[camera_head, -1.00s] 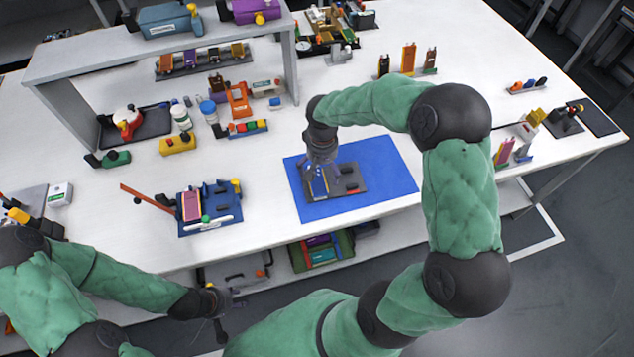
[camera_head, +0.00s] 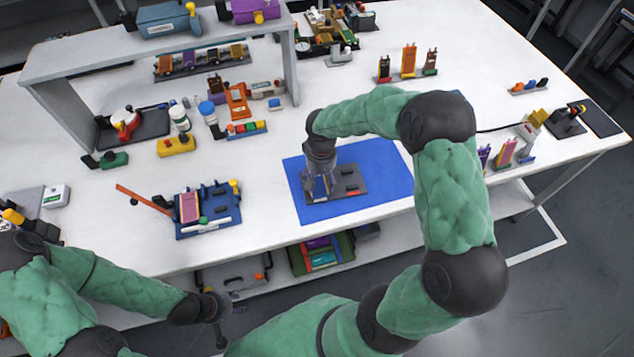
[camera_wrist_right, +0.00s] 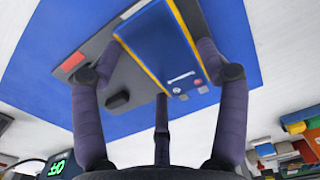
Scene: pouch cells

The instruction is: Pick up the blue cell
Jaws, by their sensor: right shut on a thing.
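The blue cell (camera_wrist_right: 160,42) has yellow edge strips and a pale label. It lies between the fingers of my right gripper (camera_wrist_right: 165,80), which is shut on it. In the head view the blue cell (camera_head: 321,187) is partly hidden below the right gripper (camera_head: 322,178), at the left part of a dark grey fixture (camera_head: 350,184). I cannot tell whether the cell still touches the fixture. My left gripper (camera_head: 221,318) hangs in front of the table's front edge, away from the cell; its fingers are too small and dark to read.
The fixture lies on a blue mat (camera_head: 385,175). A blue stand (camera_head: 222,222) with a pink cell and an orange bar is to its left. A shelf (camera_head: 100,57) stands at the back left.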

